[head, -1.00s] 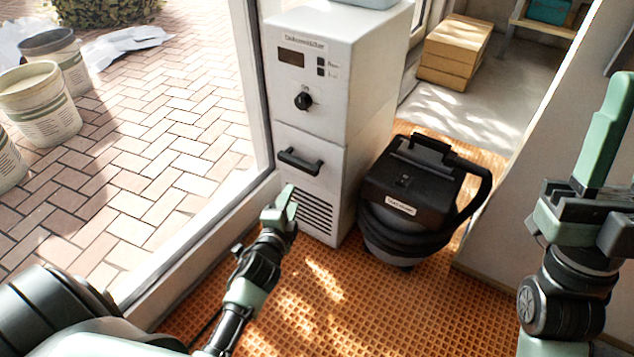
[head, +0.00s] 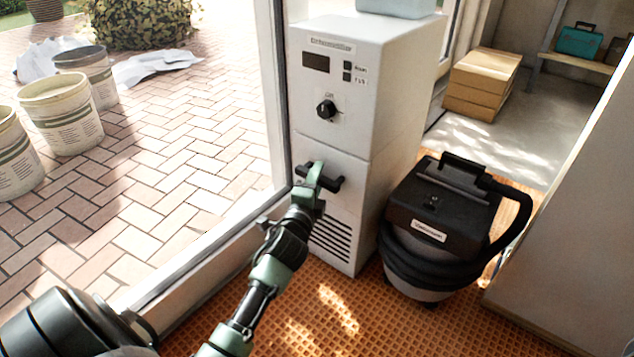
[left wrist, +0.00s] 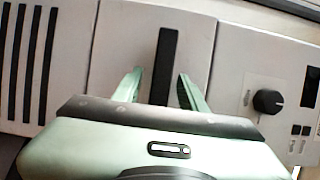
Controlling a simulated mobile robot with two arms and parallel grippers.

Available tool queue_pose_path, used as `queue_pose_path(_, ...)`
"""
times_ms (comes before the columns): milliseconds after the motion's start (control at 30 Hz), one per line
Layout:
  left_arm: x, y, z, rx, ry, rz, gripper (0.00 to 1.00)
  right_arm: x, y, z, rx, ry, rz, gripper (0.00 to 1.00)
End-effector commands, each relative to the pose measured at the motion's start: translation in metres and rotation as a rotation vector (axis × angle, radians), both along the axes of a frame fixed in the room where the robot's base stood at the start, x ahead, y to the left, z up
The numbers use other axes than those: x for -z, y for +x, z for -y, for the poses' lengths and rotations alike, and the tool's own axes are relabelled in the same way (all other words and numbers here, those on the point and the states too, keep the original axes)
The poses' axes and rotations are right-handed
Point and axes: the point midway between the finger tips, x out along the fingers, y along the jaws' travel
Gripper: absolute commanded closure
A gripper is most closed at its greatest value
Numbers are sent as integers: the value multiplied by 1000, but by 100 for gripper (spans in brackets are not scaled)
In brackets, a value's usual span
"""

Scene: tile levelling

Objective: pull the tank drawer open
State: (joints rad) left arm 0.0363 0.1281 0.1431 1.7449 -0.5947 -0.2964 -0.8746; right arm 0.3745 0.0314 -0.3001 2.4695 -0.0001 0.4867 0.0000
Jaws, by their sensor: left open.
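The white dehumidifier (head: 372,120) stands upright by the window frame. Its tank drawer (head: 350,200) is the lower front panel, flush with the body, with a black bar handle (head: 334,184). In the left wrist view the handle (left wrist: 166,62) lies between the two green fingers of my left gripper (left wrist: 160,88). The fingers are apart, with a gap on each side of the handle. In the head view my left gripper (head: 316,180) is at the handle and covers part of it. My right gripper is not in view.
A black and grey vacuum cleaner (head: 440,218) stands close to the right of the dehumidifier on the orange grid floor (head: 330,312). A pale wall panel (head: 570,230) is at the right. Cardboard boxes (head: 482,82) lie behind. Buckets (head: 62,115) stand outside on the brick paving.

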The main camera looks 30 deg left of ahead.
Motion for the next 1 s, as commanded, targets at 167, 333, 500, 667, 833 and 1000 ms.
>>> queue_pose_path(167, 0, 1, 0, 0, 0, -1, 58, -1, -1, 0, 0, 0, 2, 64)
queue_pose_path(333, 0, 1, 0, 0, -1, -1, 86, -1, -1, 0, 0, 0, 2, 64)
queue_pose_path(500, 0, 1, 0, 0, -1, -1, 100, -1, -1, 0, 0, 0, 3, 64)
queue_pose_path(667, 0, 1, 0, 0, -2, -2, 100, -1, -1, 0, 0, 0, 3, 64)
queue_pose_path(833, 0, 1, 0, 0, -2, -2, 100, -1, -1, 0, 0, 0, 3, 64)
queue_pose_path(1000, 1, 1, 0, 0, -2, -2, 100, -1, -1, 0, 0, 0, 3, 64)
